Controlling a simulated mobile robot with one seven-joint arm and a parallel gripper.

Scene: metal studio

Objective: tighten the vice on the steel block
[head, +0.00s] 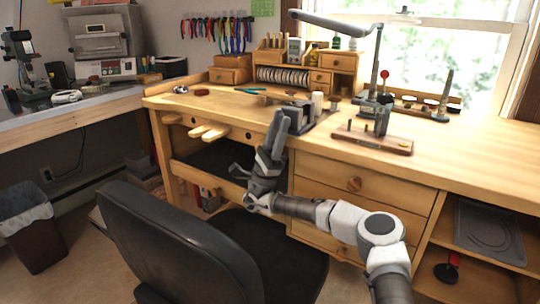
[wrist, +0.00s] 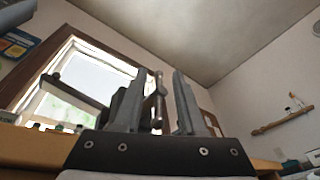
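The vice (head: 302,108) is a dark grey metal form at the bench's front edge in the head view, partly behind my gripper (head: 277,130). My gripper points up, just in front of that edge. In the wrist view my gripper (wrist: 158,82) has its two fingers apart. A thin upright metal bar (wrist: 160,92) with a collar, apparently the vice handle, shows in the gap between them. I cannot tell whether either finger touches it. A dark shape behind the left finger may be the vice body. The steel block cannot be made out clearly.
A pale cylinder (head: 318,103) stands just right of the vice. A wooden board with a small tool (head: 372,138) lies further right on the wooden bench (head: 465,150). A black chair (head: 180,245) stands in front at left. Drawers (head: 355,185) are below the bench top.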

